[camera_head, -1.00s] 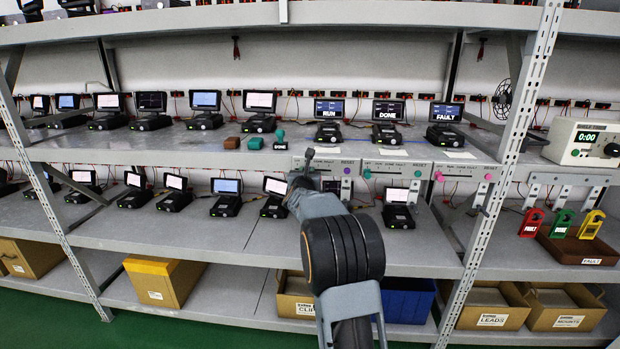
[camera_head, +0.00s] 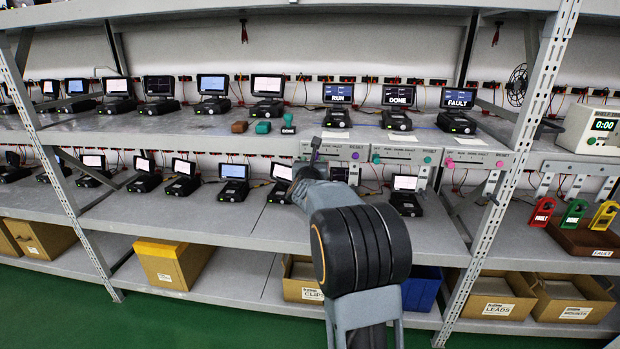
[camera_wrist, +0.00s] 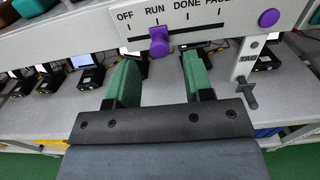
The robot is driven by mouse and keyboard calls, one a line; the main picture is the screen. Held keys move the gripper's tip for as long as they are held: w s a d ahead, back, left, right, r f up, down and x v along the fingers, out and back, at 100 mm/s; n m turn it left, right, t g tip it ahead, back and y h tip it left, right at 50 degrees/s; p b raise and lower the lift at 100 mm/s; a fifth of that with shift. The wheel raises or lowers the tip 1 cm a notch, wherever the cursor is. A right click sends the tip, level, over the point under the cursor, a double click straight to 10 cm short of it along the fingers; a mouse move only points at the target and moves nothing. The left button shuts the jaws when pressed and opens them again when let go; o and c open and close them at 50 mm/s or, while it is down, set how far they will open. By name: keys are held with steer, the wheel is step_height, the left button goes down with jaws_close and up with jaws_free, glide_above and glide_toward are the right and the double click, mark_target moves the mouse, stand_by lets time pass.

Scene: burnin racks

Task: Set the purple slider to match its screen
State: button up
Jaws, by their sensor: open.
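The purple slider knob (camera_wrist: 158,41) sits on a white panel in the wrist view, under the RUN label. The scale reads OFF, RUN, DONE, FAULT from left to right. A round purple knob (camera_wrist: 268,18) is at the panel's right end and also shows in the head view (camera_head: 355,155). My gripper (camera_wrist: 160,82) is open, its green fingers apart on either side below the slider knob, with nothing between them. In the head view my arm hides part of the panel. The screen above this panel (camera_head: 340,94) reads RUN.
Panels with a teal knob (camera_head: 376,158) and a pink knob (camera_head: 449,162) are to the right, below the DONE (camera_head: 399,96) and FAULT (camera_head: 458,99) screens. A hook with a tag (camera_wrist: 245,80) juts out near my right finger. Several devices stand on the shelf below.

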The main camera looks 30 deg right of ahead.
steer(key=b+v, duration=0.1)
steer(key=v, duration=0.8)
stand_by(0.3)
steer(key=s+a+f+n+g+y+p, duration=0.15)
steer(key=a+f+n+y, duration=0.35)
steer(key=n, duration=0.7)
steer(key=s+a+f+n+g+y, duration=0.2)
steer(key=a+f+n+y, duration=0.35)
steer(key=n, duration=0.65)
steer(key=s+a+n+g+y+p, duration=0.2)
steer(key=s+a+n+g+p, duration=0.4)
steer(key=s+n, duration=0.6)
steer(key=s+a+r+n+h+p, duration=0.1)
steer(key=s+a+r+n+p, duration=0.3)
steer(key=s+r+n+p, duration=0.2)
step_height(320, 180, up, 2)
steer(key=s+n+g, duration=0.1)
steer(key=s+n, duration=0.1)
steer(key=shift+s+r, duration=0.15)
steer(key=shift+s, duration=0.25)
